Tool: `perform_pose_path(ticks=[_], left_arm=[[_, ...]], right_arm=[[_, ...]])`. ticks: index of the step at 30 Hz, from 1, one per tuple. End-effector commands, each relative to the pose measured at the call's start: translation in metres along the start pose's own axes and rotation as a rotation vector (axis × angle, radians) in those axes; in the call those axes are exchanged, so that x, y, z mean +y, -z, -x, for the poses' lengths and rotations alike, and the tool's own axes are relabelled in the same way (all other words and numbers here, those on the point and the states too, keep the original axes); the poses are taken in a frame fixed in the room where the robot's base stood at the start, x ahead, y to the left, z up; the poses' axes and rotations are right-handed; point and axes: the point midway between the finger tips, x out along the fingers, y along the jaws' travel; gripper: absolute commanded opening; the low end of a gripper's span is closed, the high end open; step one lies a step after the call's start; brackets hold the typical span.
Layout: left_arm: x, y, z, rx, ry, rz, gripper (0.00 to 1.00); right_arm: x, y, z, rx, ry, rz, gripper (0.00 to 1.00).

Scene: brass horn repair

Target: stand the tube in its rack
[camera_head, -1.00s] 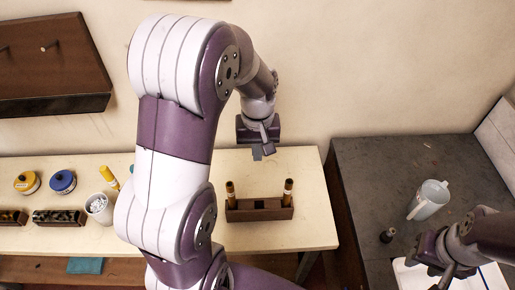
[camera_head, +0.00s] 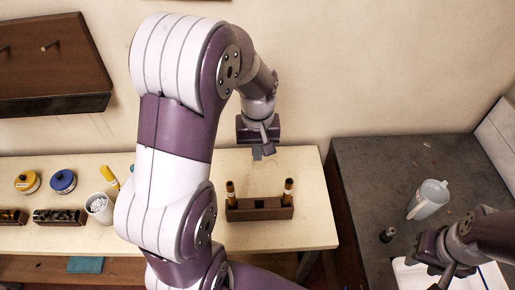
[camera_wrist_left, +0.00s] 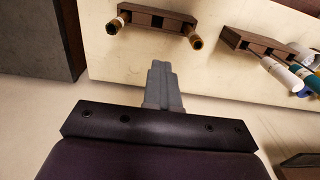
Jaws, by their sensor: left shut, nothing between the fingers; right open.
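A dark wooden rack (camera_head: 270,214) stands on the pale bench and also shows in the left wrist view (camera_wrist_left: 158,12). A brown tube with a gold band (camera_head: 231,193) stands in its left end, and a similar tube (camera_head: 288,190) stands in its right end. A square hole between them is empty. My left gripper (camera_head: 262,152) is shut and empty, above the bench behind the rack; its closed fingers (camera_wrist_left: 163,82) point toward the bench in the left wrist view. My right gripper (camera_head: 442,272) is at the lower right over the grey table, open, its fingers partly cut off.
A white jug (camera_head: 428,200) and a small dark object (camera_head: 387,235) stand on the grey table (camera_head: 370,170). Yellow (camera_head: 27,182) and blue (camera_head: 63,181) tins and a white cup (camera_head: 99,208) stand on the left of the bench. Another rack (camera_wrist_left: 240,38) shows in the wrist view.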

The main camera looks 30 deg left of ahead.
Motion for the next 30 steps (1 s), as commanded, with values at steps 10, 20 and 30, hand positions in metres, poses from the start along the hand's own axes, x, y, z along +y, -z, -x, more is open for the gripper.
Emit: perform_pose_path(ticks=[10,20,30], left_arm=[[0.0,0.0,0.0,0.0,0.0,0.0,0.27],[0.001,0.001,0.015,0.005,-0.003,0.001,0.27],[0.0,0.0,0.116,-0.002,0.0,0.0,0.27]], right_arm=[[0.0,0.0,0.0,0.0,0.0,0.0,0.4],[0.0,-0.001,-0.007,0.0,0.0,0.0,0.4],[0.0,0.006,0.045,0.001,0.0,0.0,0.4]])
